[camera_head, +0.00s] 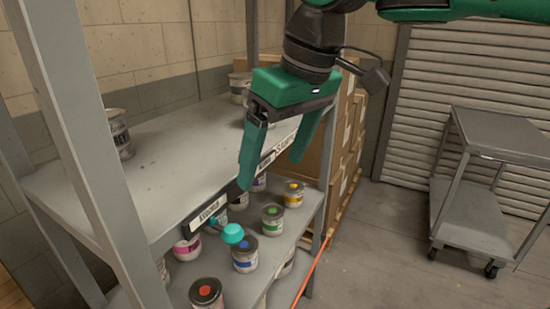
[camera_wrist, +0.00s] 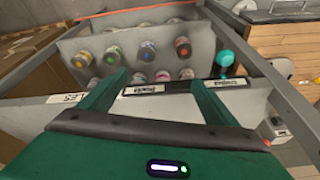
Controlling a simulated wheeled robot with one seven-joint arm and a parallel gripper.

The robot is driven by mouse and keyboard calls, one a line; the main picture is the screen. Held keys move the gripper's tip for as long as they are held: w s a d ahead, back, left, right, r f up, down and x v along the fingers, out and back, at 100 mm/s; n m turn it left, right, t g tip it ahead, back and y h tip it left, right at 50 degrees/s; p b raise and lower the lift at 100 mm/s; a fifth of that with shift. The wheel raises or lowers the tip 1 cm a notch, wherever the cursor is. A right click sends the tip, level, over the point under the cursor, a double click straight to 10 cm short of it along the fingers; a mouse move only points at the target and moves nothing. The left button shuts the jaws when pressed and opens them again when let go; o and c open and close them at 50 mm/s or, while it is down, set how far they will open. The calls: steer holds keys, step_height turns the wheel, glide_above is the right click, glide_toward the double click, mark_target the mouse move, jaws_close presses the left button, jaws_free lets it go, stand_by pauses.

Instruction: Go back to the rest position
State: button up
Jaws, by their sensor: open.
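My gripper (camera_head: 276,165) is green, with its two fingers spread apart and nothing between them. In the head view it hangs in front of the rack's upper shelf (camera_head: 180,155), with the fingers pointing down. In the wrist view the open fingers (camera_wrist: 150,95) reach toward the labelled shelf edge, with several cans on the lower shelf beyond. I cannot tell whether the fingers touch the shelf edge.
The lower shelf (camera_head: 205,262) holds several cans with coloured lids, among them a blue one (camera_head: 245,254) and a green one (camera_head: 272,218). A turquoise object (camera_head: 232,233) sticks out near the labels. Stacked boxes (camera_head: 345,140) and a grey cart (camera_head: 485,190) stand right, with open floor between.

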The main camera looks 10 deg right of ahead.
steer(key=shift+d, duration=0.1)
steer(key=d+f+m+h, duration=0.1)
steer(key=d+f+m, duration=0.3)
steer(key=d, duration=0.5)
steer(key=d+f+m+h, duration=0.1)
steer(key=d+f+m, duration=0.1)
steer(key=d+f, duration=0.55)
steer(key=s+d+f+m+g, duration=0.1)
steer(key=s+d+f+m, duration=0.2)
steer(key=s+d+f, duration=0.2)
steer(key=s+d+f+m+g, duration=0.1)
steer(key=s+d+f+m, duration=0.3)
steer(key=s+d, duration=0.3)
steer(key=d+f, duration=0.1)
steer(key=d, duration=0.2)
steer(key=shift+g, duration=0.4)
steer(key=shift+a, duration=0.1)
steer(key=shift+w+f, duration=0.2)
steer(key=shift+w, duration=0.4)
